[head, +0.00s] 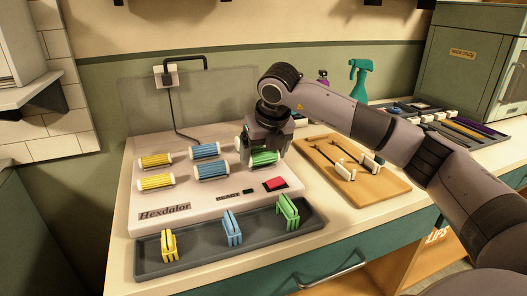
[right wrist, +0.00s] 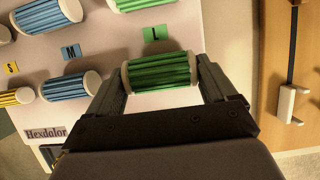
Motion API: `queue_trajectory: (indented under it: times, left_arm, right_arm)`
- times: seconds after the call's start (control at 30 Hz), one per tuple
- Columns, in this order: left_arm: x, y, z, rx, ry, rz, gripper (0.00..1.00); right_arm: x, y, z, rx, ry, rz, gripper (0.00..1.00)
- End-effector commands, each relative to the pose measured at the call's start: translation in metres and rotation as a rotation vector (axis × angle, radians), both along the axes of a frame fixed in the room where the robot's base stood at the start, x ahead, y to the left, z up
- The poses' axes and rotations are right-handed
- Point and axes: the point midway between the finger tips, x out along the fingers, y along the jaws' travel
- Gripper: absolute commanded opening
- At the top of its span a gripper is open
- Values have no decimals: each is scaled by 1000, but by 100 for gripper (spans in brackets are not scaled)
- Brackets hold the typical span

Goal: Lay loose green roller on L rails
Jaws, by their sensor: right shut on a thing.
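My right gripper (head: 266,142) is shut on a green roller (head: 265,158) with pale end caps, over the right part of the white Hexdolor panel (head: 170,203). In the right wrist view this roller (right wrist: 160,73) lies crosswise between the two fingers, just below the green L label (right wrist: 157,33). A second green roller (right wrist: 140,3) shows above that label, cut by the frame edge. Whether the held roller touches the panel, and the rails under it, cannot be seen. My left gripper is not in view.
Blue rollers (head: 206,151) and yellow rollers (head: 155,160) sit to the left. A red button (head: 275,184) is near the panel's front. A dark tray (head: 185,263) with yellow, blue and green clips stands in front. A wooden board (head: 375,203) with tools is to the right; a spray bottle (head: 360,78) stands behind.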

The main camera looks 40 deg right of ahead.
Motion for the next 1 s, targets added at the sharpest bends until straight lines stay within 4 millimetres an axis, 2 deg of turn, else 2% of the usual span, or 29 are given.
queue_trajectory:
  times: [0.87,0.9,1.0]
  left_arm:
    - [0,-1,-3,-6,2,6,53]
    - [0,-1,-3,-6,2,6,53]
    - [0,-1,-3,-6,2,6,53]
  right_arm:
    - [0,0,-3,1,0,1,54]
    - [0,0,-3,1,0,1,98]
    - [0,0,-3,1,0,1,100]
